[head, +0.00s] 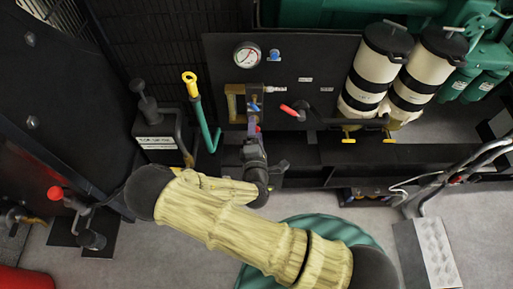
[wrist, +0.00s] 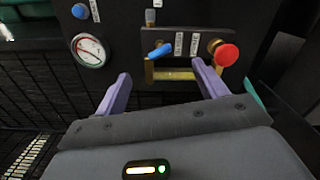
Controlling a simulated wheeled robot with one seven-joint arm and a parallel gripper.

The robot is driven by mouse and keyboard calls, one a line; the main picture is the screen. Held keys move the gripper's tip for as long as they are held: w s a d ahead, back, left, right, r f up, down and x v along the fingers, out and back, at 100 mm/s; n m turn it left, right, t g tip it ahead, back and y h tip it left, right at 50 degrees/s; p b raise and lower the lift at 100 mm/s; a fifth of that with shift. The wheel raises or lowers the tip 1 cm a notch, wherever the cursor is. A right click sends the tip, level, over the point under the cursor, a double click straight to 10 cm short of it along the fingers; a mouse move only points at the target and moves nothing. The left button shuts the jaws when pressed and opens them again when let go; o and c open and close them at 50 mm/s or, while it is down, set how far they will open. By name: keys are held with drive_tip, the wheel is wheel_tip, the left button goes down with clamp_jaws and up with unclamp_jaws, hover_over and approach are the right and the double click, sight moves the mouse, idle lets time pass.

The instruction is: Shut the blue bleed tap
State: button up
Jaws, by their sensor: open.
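A small blue lever tap (wrist: 160,50) sits on the dark panel, on a brass-framed fitting (wrist: 175,75). Its handle lies at a slant in the wrist view. In the head view the blue tap (head: 254,107) shows small beside the brass frame (head: 236,103), just beyond my gripper (head: 254,128). In the wrist view my gripper (wrist: 160,70) is open, with its purple fingers spread either side of the tap's line. The tap appears ahead of the fingertips, and I see no contact. A second blue knob (wrist: 80,11) is beside the gauge; labels are unreadable.
A round gauge (head: 247,55) is above the brass frame. A red-handled lever (head: 290,111) is close on the right; a red knob (wrist: 227,54) shows near the right finger. A yellow-topped green pipe (head: 192,85) stands left. Cream canisters (head: 376,65) stand right.

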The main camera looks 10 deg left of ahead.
drive_tip(key=v, duration=0.6)
drive_tip(key=shift+d, duration=0.2)
drive_tip(key=shift+w+d+m+h, duration=0.2)
drive_tip(key=shift+m+h, duration=0.1)
drive_tip(key=shift+m, duration=0.1)
drive_tip(key=c, duration=0.7)
drive_tip(key=w+d+m+g+h, duration=0.1)
drive_tip(key=m, duration=0.1)
drive_tip(key=w+d+f+m+g+h, duration=0.1)
drive_tip(key=d+m+g+h, duration=0.1)
drive_tip(key=m, duration=0.1)
drive_tip(key=w+d+f+m+g+h, duration=0.1)
drive_tip(key=d+m, duration=0.1)
drive_tip(key=shift+w+d+f+h, duration=0.1)
drive_tip(key=shift+d+f+h, duration=0.1)
drive_tip(key=shift+h, duration=0.2)
drive_tip(key=shift+c, duration=0.2)
drive_tip(key=s+d+r+m+g, duration=0.3)
drive_tip(key=d+r+m+g, duration=0.2)
drive_tip(key=d+r+m, duration=0.2)
drive_tip(key=s+d+r+m+g+y, duration=0.1)
drive_tip(key=s+d+r+m+g, duration=0.3)
drive_tip(key=d+r+m+g, duration=0.2)
drive_tip(key=d+r+m, duration=0.2)
drive_tip(key=d+r, duration=0.2)
drive_tip(key=d, duration=0.2)
drive_tip(key=shift+s+d+r+m, duration=0.2)
drive_tip(key=shift+d+r+m, duration=0.1)
